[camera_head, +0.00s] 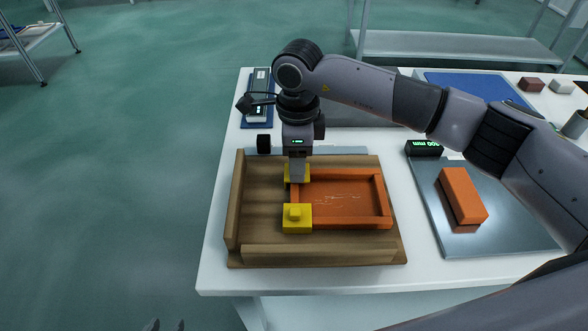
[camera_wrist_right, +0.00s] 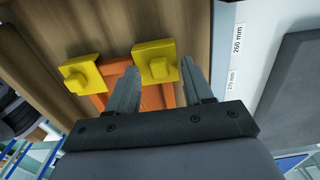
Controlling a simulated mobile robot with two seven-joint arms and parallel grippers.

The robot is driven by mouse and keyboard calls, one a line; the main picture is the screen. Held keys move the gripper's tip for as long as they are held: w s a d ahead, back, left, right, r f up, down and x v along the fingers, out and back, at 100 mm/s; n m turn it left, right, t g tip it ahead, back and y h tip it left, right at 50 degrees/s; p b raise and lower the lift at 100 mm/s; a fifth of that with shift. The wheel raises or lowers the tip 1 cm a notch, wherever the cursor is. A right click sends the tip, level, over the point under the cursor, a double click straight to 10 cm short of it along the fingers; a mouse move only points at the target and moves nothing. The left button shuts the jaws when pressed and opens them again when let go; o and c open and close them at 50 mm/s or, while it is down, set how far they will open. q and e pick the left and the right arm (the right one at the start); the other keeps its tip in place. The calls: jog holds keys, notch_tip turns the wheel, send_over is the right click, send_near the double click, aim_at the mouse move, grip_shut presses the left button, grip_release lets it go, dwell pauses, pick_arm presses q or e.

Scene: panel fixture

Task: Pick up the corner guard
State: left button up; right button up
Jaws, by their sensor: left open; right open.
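Two yellow corner guards sit on the left corners of an orange frame (camera_head: 352,222) lying in a wooden fixture (camera_head: 318,254). The near guard (camera_head: 297,218) is in full view with a raised knob. The far guard (camera_head: 305,174) is partly hidden by my right gripper (camera_head: 297,180). In the right wrist view, this far guard (camera_wrist_right: 155,62) lies between and just beyond the open fingertips; I cannot tell whether they touch it. The near guard (camera_wrist_right: 82,74) is to its left there. My left gripper (camera_head: 168,325) barely shows at the bottom edge, open and empty.
An orange block (camera_head: 464,194) lies on a metal plate (camera_head: 520,225) at right, with a black display box (camera_head: 424,148) behind. A blue mat (camera_head: 475,88) and small blocks are at the far right. A dark device (camera_head: 258,100) stands at back left.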

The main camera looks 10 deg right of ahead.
grip_shut()
pick_arm(q)
jog(key=shift+r, duration=0.1)
pick_arm(e)
jog(key=shift+r, duration=0.15)
jog(key=shift+r, duration=0.25)
notch_tip(320, 180, up, 19)
jog(key=f+b, duration=0.1)
jog(key=f, duration=0.5)
jog(key=f+b, duration=0.1)
jog(key=f, duration=0.5)
jog(key=shift+d+f+b, duration=0.2)
jog(key=shift+f+b, duration=0.05)
jog(key=shift+b, duration=0.1)
pick_arm(q)
jog(key=shift+s+d+f, duration=0.15)
jog(key=shift+d+f, duration=0.5)
jog(key=shift+f, duration=0.05)
pick_arm(e)
jog(key=shift+f, duration=0.15)
